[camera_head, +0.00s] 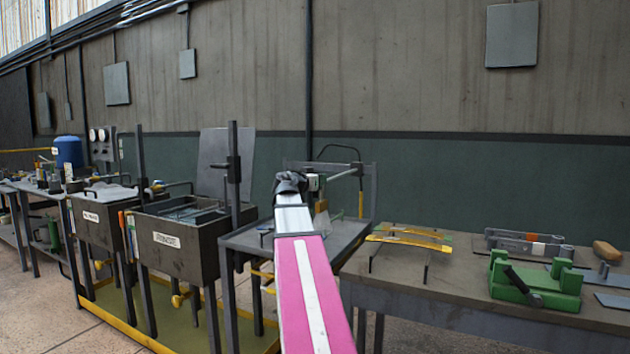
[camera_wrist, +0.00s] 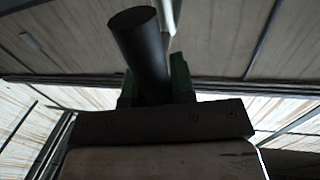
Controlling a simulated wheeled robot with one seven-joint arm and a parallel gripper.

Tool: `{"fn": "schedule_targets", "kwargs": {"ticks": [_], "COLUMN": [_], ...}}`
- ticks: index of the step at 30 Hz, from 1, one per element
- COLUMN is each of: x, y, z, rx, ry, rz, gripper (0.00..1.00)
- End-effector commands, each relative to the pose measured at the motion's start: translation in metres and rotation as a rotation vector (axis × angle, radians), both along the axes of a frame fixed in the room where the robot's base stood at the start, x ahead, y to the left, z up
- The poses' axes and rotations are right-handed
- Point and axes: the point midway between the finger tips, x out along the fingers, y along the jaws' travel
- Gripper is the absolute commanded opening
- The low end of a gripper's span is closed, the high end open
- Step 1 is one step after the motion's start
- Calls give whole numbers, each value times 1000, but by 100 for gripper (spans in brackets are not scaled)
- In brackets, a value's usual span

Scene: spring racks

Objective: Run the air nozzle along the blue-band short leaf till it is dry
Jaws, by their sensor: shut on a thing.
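My gripper (camera_wrist: 153,86) is shut on a dark cylinder in the wrist view. The cylinder looks like the handle of the air nozzle (camera_wrist: 138,45). A pale thin piece shows behind it. In the head view my gripper (camera_head: 291,184) is small and dark at the far end of my pink and white arm, over the middle bench. What it holds cannot be made out there. I cannot pick out the blue-band short leaf for certain; my arm hides part of the bench. Whether any leaf is wet cannot be told.
The middle bench (camera_head: 245,240) has a grey frame at its back. Dark tanks (camera_head: 185,245) stand to its left. The right table (camera_head: 400,268) carries yellow leaves (camera_head: 410,240) on a stand, grey leaves (camera_head: 525,240) with orange and white bands, and a green vise-like block (camera_head: 535,285).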

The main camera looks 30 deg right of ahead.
Motion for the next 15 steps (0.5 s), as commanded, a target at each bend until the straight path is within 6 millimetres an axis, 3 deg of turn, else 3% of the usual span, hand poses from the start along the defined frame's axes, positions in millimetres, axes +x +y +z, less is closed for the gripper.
{"fn": "schedule_targets", "kwargs": {"ticks": [6,7,9,15], "x": [0,0,0,0], "y": [0,0,0,0], "z": [0,0,0,0], "rx": [0,0,0,0], "ry": [1,0,0,0], "rz": [-1,-1,-1,0], "gripper": [0,33,48,48]}}
